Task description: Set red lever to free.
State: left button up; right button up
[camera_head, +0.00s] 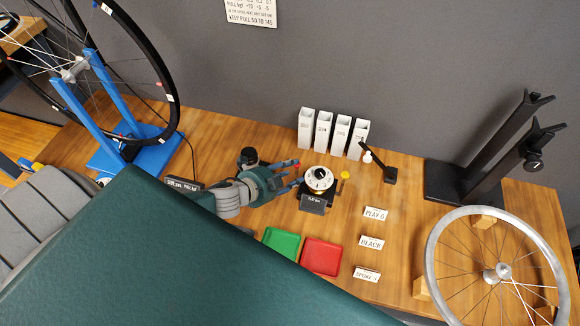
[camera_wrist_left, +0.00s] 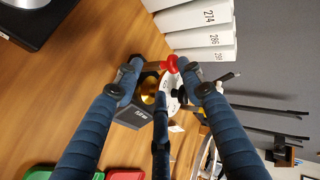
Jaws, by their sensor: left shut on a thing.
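A small black device with a round white dial (camera_head: 319,179) and a readout block stands on the wooden bench in the head view. The dial shows partly in the left wrist view (camera_wrist_left: 168,83), behind my fingers. The red lever (camera_wrist_left: 172,63) has a round red end and lies between my fingertips in the wrist view. My left gripper (camera_head: 298,174) reaches the device from its left side and is shut on the red lever. The fingers hide part of the lever and dial, so its exact setting cannot be read. My right gripper is not in view.
A yellow knob (camera_head: 344,175) stands at the device's right. White numbered boxes (camera_head: 323,131) stand behind it. Green (camera_head: 281,242) and red (camera_head: 321,256) trays lie in front. A spoked wheel (camera_head: 433,268) and black stand (camera_head: 440,182) are at right, a blue wheel stand (camera_head: 150,150) at left.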

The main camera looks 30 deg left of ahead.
pick_arm(q)
jog(key=shift+s+d+f, duration=0.1)
jog(key=shift+s+f, duration=0.3)
jog(key=r+v, duration=0.1)
jog(key=v, duration=1)
jog(key=shift+r, duration=0.2)
